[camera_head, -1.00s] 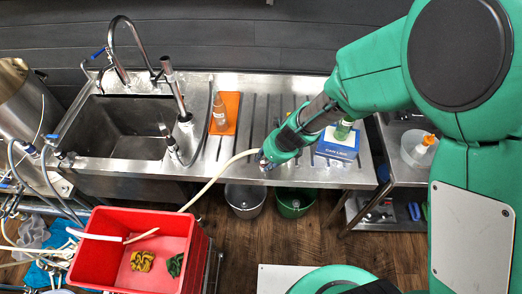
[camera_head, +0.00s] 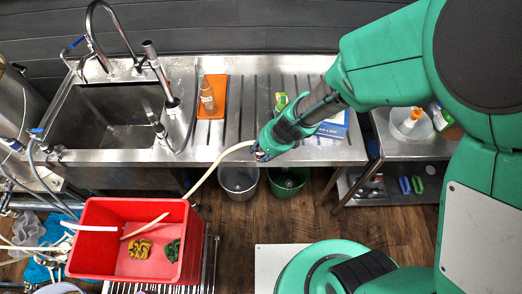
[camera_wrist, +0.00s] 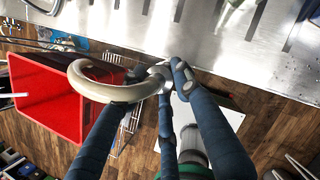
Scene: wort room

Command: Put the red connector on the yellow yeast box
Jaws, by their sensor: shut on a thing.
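In the head view my gripper (camera_head: 263,153) is above the front edge of the steel counter. In the wrist view its blue-covered fingers (camera_wrist: 161,74) are shut on the metal-looking end of a cream hose (camera_wrist: 108,93). The hose (camera_head: 213,166) curves away left and down toward the red crate in the head view. I cannot make out a red connector at the held end. A small yellow-green item (camera_head: 281,101) stands on the counter just behind my gripper, partly hidden by my arm; I cannot tell whether it is the yeast box.
The red crate (camera_head: 84,250) holds a yellow and a green bundle. An orange tray (camera_head: 219,86) with a bottle lies beside the sink (camera_head: 105,118). A blue box (camera_head: 335,129) is partly behind my arm. Two buckets (camera_head: 238,181) stand below the counter.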

